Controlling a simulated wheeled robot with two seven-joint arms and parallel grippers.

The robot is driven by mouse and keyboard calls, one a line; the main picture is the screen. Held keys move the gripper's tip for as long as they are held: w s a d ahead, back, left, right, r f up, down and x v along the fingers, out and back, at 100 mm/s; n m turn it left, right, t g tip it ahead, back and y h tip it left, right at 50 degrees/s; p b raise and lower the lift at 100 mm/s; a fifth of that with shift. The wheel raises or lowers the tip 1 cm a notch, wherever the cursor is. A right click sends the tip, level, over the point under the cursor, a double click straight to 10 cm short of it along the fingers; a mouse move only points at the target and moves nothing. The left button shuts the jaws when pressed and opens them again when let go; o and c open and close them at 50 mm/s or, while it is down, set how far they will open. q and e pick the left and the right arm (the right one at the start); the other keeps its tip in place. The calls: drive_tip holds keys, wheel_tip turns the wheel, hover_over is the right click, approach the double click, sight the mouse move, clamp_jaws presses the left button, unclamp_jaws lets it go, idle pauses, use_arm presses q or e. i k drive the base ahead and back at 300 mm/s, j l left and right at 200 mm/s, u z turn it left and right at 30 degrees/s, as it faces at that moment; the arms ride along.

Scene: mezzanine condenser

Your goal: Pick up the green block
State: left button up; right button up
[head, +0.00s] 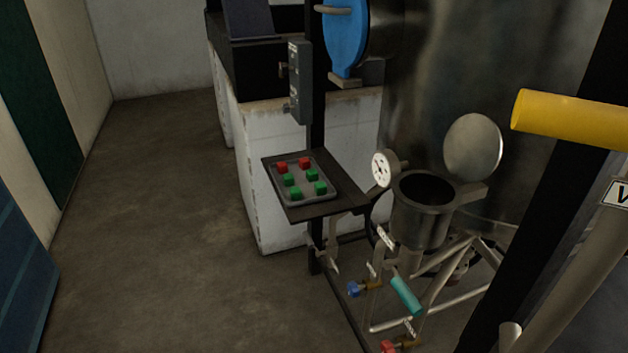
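Neither of my grippers is in view.
A steel vessel with a round pot (421,210), an open lid (473,146) and a gauge (383,169) stands right of the shelf. Valves and pipes are below. A yellow bar (570,118) juts in at right. The floor (150,220) at left is clear.

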sight(296, 192)
drive_tip(key=i+j, duration=0.15)
drive_tip(key=j, duration=0.2)
drive_tip(key=i+j, duration=0.15)
drive_tip(key=j, duration=0.15)
drive_tip(key=i+j, duration=0.15)
drive_tip(key=j, duration=0.2)
drive_tip(key=i+j, duration=0.15)
drive_tip(key=j, duration=0.2)
drive_tip(key=z, duration=1.65)
